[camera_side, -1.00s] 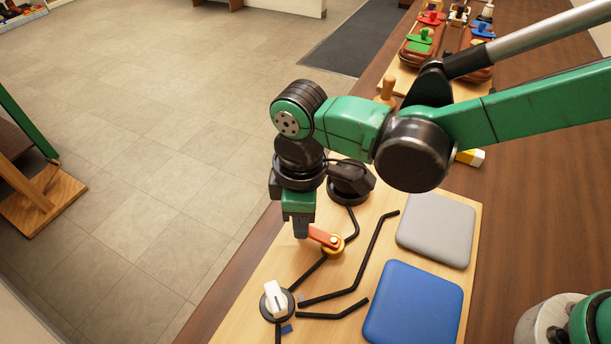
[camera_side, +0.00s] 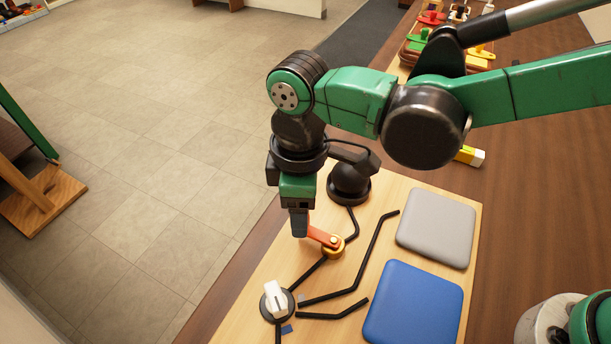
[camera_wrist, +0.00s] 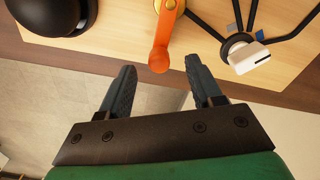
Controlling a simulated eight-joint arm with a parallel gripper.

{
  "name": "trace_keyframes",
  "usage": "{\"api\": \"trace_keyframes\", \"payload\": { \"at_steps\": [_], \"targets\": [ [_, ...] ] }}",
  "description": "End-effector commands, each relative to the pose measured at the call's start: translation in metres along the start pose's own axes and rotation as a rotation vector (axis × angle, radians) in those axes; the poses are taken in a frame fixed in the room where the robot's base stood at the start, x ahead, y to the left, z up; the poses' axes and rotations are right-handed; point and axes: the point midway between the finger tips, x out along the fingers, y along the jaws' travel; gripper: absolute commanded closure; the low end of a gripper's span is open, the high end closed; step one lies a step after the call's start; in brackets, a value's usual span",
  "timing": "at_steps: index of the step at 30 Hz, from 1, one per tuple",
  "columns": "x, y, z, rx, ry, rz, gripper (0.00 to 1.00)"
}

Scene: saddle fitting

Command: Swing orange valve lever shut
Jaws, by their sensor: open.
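The orange valve lever (camera_side: 322,236) is mounted on a round yellow-orange pivot (camera_side: 333,249) on the light wooden board. In the wrist view the lever (camera_wrist: 161,45) runs from the pivot at the top edge down to a rounded end. My gripper (camera_side: 299,228) is pointing down beside the lever's free end in the side view. In the wrist view my gripper (camera_wrist: 166,84) has its two dark fingers apart, with the lever's end in front of the gap between them. Nothing is held. Whether a finger touches the lever cannot be told.
A white knob (camera_side: 275,299) on a dark round base stands near the board's front. Black tubes run across the board. A blue pad (camera_side: 413,305) and a grey pad (camera_side: 436,228) lie at the right. A black dome (camera_side: 349,184) stands behind the lever.

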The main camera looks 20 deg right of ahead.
Motion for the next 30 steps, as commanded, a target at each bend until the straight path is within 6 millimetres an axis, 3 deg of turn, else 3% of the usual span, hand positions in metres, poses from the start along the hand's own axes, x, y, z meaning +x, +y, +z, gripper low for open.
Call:
{"api": "trace_keyframes", "payload": {
  "at_steps": [6, 20, 23, 30],
  "targets": [
    [-0.026, 0.000, 0.000, -0.001, 0.001, 0.000, 0.42],
    [-0.034, 0.006, 0.007, 0.035, 0.016, 0.007, 0.42],
    [-0.046, 0.023, 0.026, 0.134, 0.060, 0.029, 0.42],
    [-0.076, 0.070, 0.117, 0.559, 0.252, 0.143, 0.42]
  ]
}}
